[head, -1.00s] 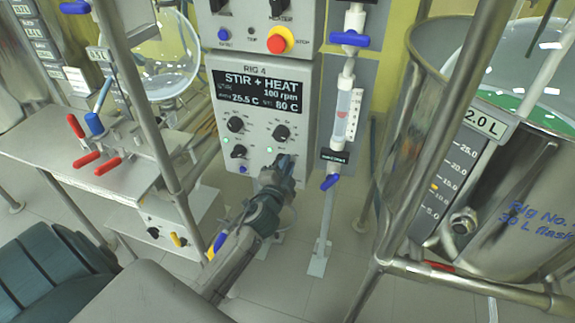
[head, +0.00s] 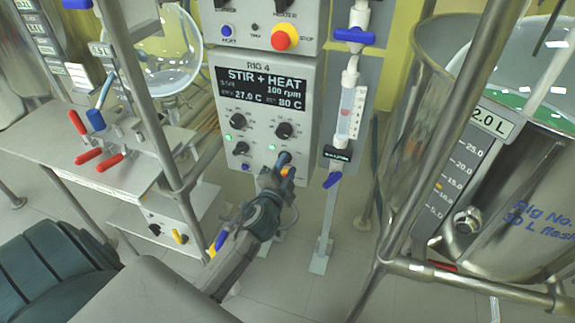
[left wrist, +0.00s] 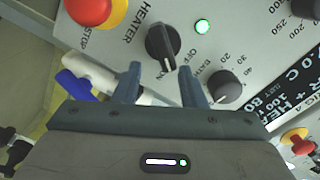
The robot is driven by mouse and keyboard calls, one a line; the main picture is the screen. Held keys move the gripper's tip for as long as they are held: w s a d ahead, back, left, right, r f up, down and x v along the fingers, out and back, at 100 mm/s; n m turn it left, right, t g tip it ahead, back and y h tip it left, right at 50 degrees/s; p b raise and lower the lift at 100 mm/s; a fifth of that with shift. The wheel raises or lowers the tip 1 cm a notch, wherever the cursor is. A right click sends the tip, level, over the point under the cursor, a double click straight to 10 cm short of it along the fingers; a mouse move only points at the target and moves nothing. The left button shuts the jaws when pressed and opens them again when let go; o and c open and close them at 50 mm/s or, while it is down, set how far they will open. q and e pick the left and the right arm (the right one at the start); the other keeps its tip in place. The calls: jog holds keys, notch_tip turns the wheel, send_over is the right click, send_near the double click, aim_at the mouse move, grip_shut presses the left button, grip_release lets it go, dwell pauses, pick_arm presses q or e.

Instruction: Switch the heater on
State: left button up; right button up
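The black heater knob (left wrist: 163,47) is in the left wrist view, with a white pointer line and the labels HEATER and OFF beside it. A lit green lamp (left wrist: 203,27) is next to it; it also shows in the head view (head: 271,147). The display (head: 262,88) reads STIR + HEAT, 27.0 C and 80 C. My left gripper (left wrist: 163,82) is open and empty, its fingers apart on either side below the knob, which looks clear of them. In the head view the left gripper (head: 284,168) partly covers the panel's lower right. My right gripper is not in view.
A red stop button (left wrist: 90,10) is close to the heater knob. A small bath dial (left wrist: 224,88) is by the other finger. A blue-handled valve (head: 333,179) hangs right of the panel. Metal frame posts (head: 440,150) and a large vessel (head: 490,200) stand at the right.

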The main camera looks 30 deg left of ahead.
pick_arm(q)
jog(key=b+v, duration=0.1)
jog(key=v, duration=0.8)
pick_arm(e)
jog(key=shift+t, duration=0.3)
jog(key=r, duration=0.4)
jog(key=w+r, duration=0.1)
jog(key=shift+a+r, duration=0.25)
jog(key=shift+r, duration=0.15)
pick_arm(q)
jog(key=shift+s, duration=0.1)
jog(key=w+a+n+b, duration=0.4)
jog(key=w+b, duration=0.2)
jog(key=w, duration=0.3)
jog(key=shift+w+f+n, duration=0.2)
jog(key=shift+f+n, duration=0.15)
jog(key=shift+n, duration=0.05)
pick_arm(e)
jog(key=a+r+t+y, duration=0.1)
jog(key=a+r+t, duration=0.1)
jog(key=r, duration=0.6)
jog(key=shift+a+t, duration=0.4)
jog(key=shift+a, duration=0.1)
pick_arm(q)
jog(key=shift+a, duration=0.1)
jog(key=shift+c, duration=0.5)
grip_shut()
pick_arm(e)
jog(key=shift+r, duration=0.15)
